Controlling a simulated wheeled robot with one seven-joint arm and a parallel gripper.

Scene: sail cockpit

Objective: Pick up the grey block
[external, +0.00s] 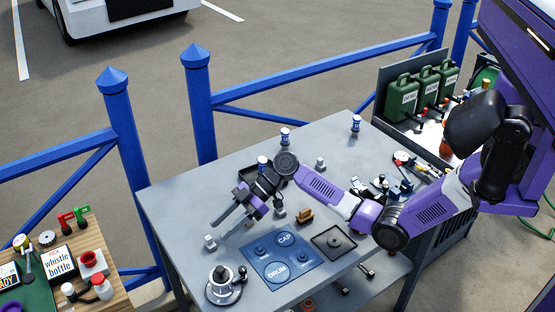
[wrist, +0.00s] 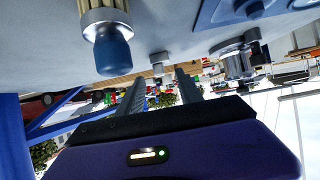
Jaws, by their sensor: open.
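A small grey block (external: 210,242) stands on the grey table (external: 165,197) near its left front edge. Two more small grey pieces (external: 320,163) (external: 280,212) stand farther right, so I cannot tell for sure which is meant. My gripper (external: 226,224) is open and empty above the table, its fingers pointing down-left toward the left front block. In the wrist view, which looks upside down, a small grey block (wrist: 158,58) shows beyond and between my open fingertips (wrist: 159,80), apart from them.
A blue mat (external: 278,272) marked CAP and DRUM lies right of the left front block. A round metal fixture (external: 222,288) stands at the front. A blue-and-white can (external: 262,162) is close behind my gripper. A dark tray (external: 334,241) and brown piece (external: 305,214) lie farther right.

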